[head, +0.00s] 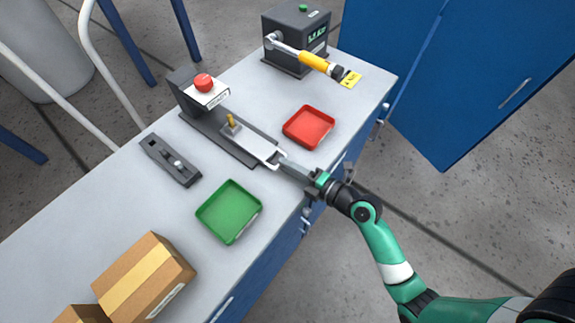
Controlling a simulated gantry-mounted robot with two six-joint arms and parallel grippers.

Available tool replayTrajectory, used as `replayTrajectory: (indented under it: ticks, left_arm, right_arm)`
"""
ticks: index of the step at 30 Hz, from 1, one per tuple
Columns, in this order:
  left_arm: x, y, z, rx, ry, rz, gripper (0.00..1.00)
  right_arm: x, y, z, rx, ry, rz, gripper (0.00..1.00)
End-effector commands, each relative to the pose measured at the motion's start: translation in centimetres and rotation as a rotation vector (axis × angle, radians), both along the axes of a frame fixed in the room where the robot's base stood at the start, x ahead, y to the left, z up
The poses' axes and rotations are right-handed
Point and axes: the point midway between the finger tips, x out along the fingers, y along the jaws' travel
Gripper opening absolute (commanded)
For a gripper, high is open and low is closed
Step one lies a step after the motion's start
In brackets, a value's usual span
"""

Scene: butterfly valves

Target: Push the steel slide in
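The steel slide (250,143) is a bright flat plate with a small brass-coloured post on it. It lies in a dark track (205,132) on the grey bench, and its pale handle end sticks out toward the bench's front edge. My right gripper (284,164) reaches in from the lower right, with its tip at the handle end. The fingers look like one narrow grey bar. I cannot tell whether they are touching the handle, or holding it. My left gripper is not in view.
A red button box (203,88) stands at the track's far end. A red tray (309,126) and a green tray (229,211) flank the handle end. A grey fixture (171,160), a cardboard box (144,278) and a valve unit with yellow lever (314,61) are also on the bench.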

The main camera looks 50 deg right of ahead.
Motion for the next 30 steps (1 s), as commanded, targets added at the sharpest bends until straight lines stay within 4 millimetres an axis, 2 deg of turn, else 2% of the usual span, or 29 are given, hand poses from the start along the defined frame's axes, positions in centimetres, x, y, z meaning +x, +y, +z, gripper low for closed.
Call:
replayTrajectory:
  ticks: [9, 13, 14, 30]
  left_arm:
    - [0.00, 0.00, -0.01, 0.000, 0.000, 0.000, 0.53]
    - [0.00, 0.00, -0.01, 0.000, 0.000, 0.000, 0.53]
    - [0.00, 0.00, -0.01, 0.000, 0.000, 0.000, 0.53]
    - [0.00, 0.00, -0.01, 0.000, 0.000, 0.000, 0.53]
  right_arm:
    - [0.44, 0.06, -0.11, 0.000, 0.001, 0.000, 0.25]
    - [0.42, 0.05, -0.11, 0.000, 0.001, 0.000, 0.02]
    - [0.42, 0.05, -0.11, 0.000, 0.001, 0.000, 0.00]
    - [0.40, 0.04, -0.13, 0.000, 0.001, 0.000, 0.00]
